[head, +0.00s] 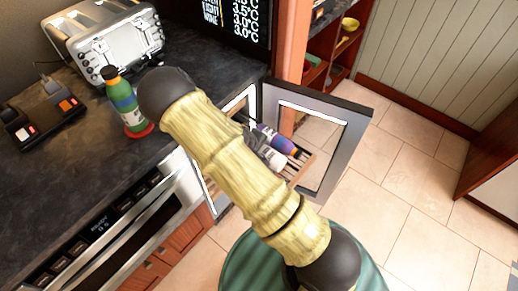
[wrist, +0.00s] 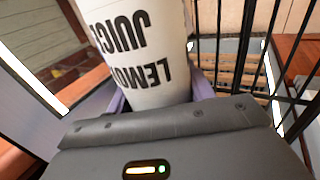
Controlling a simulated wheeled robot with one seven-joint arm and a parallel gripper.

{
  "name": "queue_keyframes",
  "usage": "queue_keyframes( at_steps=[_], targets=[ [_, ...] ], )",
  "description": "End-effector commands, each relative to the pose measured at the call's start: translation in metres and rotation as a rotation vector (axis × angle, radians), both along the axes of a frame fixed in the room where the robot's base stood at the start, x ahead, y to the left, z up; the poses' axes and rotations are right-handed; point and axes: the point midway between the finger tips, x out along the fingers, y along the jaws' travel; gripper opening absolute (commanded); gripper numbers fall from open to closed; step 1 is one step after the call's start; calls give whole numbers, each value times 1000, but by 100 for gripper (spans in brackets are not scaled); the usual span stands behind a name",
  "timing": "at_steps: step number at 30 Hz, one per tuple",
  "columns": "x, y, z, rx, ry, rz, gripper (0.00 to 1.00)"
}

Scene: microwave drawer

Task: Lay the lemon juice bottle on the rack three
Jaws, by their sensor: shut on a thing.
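The lemon juice bottle (wrist: 135,45) is white with black lettering and fills the upper middle of the wrist view. My gripper (wrist: 160,98) is shut on it, with a lavender finger at each side. The bottle's far end is cut off by the frame. In the head view my arm partly hides the gripper, which is inside the opened cabinet. A purple and white cylindrical thing (head: 275,139) shows beside it; I cannot tell if it is the bottle. A rack with wooden slats (wrist: 228,72) lies beyond the bottle; its number cannot be read.
Black wire bars (wrist: 290,65) stand close on the right in the wrist view. The open cabinet door (head: 348,145) stands to the right in the head view. A green bottle (head: 122,100) and a toaster (head: 105,45) stand on the dark counter (head: 195,60). The tiled floor (head: 420,150) at right is clear.

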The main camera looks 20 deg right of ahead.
Motion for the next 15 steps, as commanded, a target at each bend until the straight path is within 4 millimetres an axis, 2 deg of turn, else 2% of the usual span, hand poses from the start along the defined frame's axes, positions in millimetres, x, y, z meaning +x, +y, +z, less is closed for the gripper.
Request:
queue_keyframes(
  at_steps=[1, 15],
  targets=[
    [0, 0, -9, 0, -2, 0, 16],
    [-2, -1, -52, -2, 5, -1, 16]
  ],
)
